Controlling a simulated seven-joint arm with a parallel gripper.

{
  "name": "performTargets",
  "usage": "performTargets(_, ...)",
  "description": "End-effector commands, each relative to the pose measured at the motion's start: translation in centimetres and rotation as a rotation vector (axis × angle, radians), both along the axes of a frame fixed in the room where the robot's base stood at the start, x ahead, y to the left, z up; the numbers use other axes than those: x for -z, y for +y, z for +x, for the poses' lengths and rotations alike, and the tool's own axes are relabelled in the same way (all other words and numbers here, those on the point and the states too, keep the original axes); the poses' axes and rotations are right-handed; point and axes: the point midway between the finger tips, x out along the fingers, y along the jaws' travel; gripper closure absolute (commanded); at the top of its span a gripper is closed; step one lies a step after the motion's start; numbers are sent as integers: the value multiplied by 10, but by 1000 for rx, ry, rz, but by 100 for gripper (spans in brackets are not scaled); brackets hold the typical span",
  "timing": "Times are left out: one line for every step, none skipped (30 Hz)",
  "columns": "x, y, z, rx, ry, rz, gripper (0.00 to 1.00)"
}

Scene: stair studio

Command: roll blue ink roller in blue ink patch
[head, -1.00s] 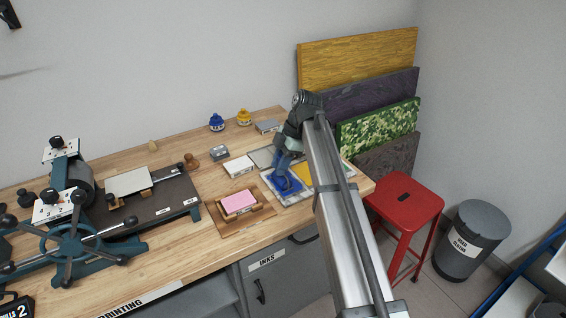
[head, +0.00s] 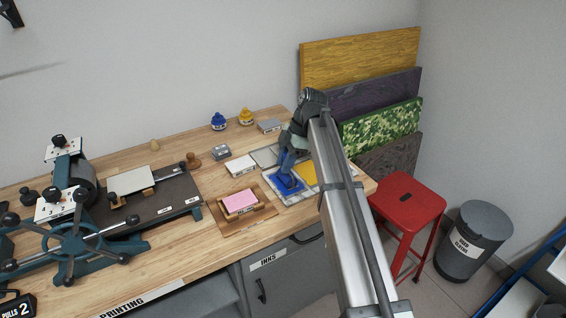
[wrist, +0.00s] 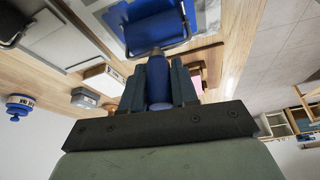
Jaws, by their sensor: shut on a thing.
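The blue ink roller (wrist: 158,80) is held by its blue handle between the two fingers of my gripper (wrist: 158,84) in the wrist view. Its blue head lies against the blue ink patch (wrist: 118,18) on the pale ink slab. In the head view the roller (head: 287,178) is over the blue ink patch (head: 297,190), and my gripper (head: 291,148) comes down from above and behind it. Whether the roller presses on the ink or just hovers is hard to tell. A yellow ink patch (head: 307,174) lies right of the blue one, partly hidden by my arm.
A pink block in a wooden frame (head: 240,202) sits left of the slab. A white block (head: 240,165) and grey tin (head: 221,152) are behind. Blue (head: 218,122) and yellow (head: 246,117) ink pots stand at the back. A press (head: 75,200) fills the left; a red stool (head: 408,200) stands right.

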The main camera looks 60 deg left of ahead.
Motion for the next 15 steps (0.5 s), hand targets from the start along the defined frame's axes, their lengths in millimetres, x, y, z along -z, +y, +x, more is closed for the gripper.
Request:
performTargets(0, 0, 1, 0, 0, 0, 100)
performTargets(0, 0, 2, 0, 0, 0, 100)
performTargets(0, 0, 3, 0, 0, 0, 100)
performTargets(0, 0, 4, 1, 0, 0, 100)
performTargets(0, 0, 6, 1, 0, 0, 100)
performTargets(0, 0, 8, 1, 0, 0, 100)
performTargets(0, 0, 9, 1, 0, 0, 100)
performTargets(1, 0, 11, 1, 0, 0, 100)
performTargets(1, 0, 13, 1, 0, 0, 100)
performTargets(1, 0, 14, 1, 0, 0, 100)
performTargets(1, 0, 16, 1, 0, 0, 100)
performTargets(1, 0, 18, 1, 0, 0, 100)
performTargets(1, 0, 19, 0, 0, 0, 100)
performTargets(1, 0, 20, 0, 0, 0, 100)
performTargets(1, 0, 21, 0, 0, 0, 100)
